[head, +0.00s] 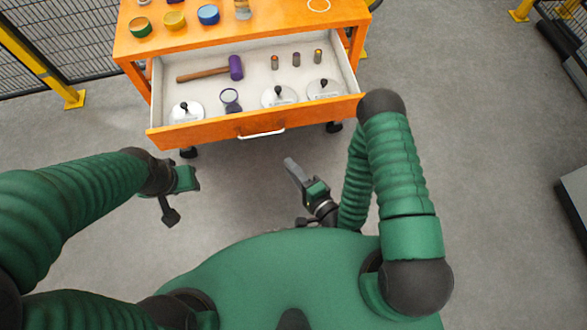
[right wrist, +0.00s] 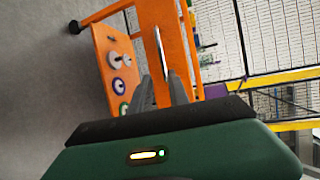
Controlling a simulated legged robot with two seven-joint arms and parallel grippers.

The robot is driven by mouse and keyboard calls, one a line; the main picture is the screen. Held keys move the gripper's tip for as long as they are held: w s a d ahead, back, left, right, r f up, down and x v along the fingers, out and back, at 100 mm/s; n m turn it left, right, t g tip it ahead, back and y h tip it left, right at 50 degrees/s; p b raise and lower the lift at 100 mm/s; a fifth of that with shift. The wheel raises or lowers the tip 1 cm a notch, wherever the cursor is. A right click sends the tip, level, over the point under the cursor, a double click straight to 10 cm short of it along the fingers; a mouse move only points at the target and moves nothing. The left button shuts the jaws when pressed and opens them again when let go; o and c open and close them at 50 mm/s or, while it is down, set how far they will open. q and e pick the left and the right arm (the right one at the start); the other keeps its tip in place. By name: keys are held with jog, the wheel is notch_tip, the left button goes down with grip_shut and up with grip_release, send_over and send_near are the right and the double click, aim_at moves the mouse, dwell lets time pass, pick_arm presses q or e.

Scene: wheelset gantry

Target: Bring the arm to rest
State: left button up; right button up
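My right gripper (head: 293,170) is near the middle of the head view, in front of the open drawer and apart from it. In the right wrist view, its two grey fingers (right wrist: 163,88) show with a narrow gap and nothing between them. My right arm (head: 398,165) is bent, with its dark elbow close to the drawer's right corner in the picture. My left gripper (head: 178,195) is at the left, in front of the drawer's left corner. It is seen from above and its finger opening is unclear. I see nothing held in it.
An orange cart (head: 135,50) has its drawer (head: 200,135) pulled out. Inside lie a purple mallet (head: 235,67), several knobbed white discs (head: 279,96) and small cylinders. Cups, including a blue one (head: 208,14), stand on top. Fencing (head: 75,45) is at left.

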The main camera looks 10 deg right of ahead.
jog(key=shift+s+d+r, duration=0.1)
jog(key=shift+s+d, duration=0.05)
jog(key=shift+s, duration=0.15)
jog(key=w+d+r+n+g+h+p, duration=0.4)
jog(key=w+d+r+n+g, duration=0.25)
jog(key=n, duration=0.55)
jog(key=s+d+r+n+g+h, duration=0.1)
jog(key=s+d+r+g, duration=0.1)
jog(key=s+r, duration=0.3)
jog(key=s+d+r+n+g+h+p, duration=0.1)
jog(key=s+d+r+g, duration=0.2)
jog(key=s+d+r, duration=0.1)
notch_tip(320, 180, up, 2)
jog(key=shift+s, duration=0.65)
